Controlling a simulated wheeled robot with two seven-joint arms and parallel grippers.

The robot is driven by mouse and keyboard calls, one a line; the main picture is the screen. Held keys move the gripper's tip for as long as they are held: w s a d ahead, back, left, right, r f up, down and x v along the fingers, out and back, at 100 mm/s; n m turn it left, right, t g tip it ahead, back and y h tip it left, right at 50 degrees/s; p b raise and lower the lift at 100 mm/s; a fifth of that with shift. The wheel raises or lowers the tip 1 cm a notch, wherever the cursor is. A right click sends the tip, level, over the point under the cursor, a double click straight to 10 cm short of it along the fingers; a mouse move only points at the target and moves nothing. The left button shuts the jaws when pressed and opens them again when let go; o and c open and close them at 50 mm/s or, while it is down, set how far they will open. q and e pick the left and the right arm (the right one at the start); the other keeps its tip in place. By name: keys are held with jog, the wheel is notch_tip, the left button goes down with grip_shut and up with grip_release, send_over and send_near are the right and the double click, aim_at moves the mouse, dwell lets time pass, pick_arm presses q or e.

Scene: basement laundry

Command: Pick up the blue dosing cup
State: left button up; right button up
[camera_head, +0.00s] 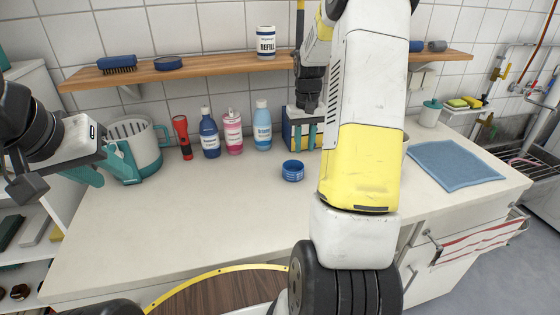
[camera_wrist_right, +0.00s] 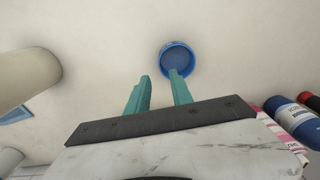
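The blue dosing cup (camera_head: 292,171) stands on the white counter in the head view, near the middle. In the right wrist view the cup (camera_wrist_right: 177,55) lies beyond the fingertips, and one fingertip overlaps its near rim in the picture. My right gripper (camera_head: 303,143) is above the counter, behind the cup in the head view. Its teal fingers are apart and empty in the right wrist view (camera_wrist_right: 160,76). My left gripper (camera_head: 108,165) is at the left, in front of a grey-and-teal basket, with its teal fingers apart and nothing seen between them.
A dark blue bottle (camera_head: 209,135), pink bottle (camera_head: 233,133), light blue bottle (camera_head: 262,127) and red flashlight (camera_head: 182,138) stand along the back. The basket (camera_head: 146,146) is at the left. A wooden shelf (camera_head: 205,68) hangs above. A blue cloth (camera_head: 452,164) lies right. The front counter is clear.

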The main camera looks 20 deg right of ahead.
aim_at(303, 165)
notch_tip(303, 165, down, 8)
jog(key=shift+f, duration=0.1)
dwell(0.4)
grip_shut()
dwell(1.3)
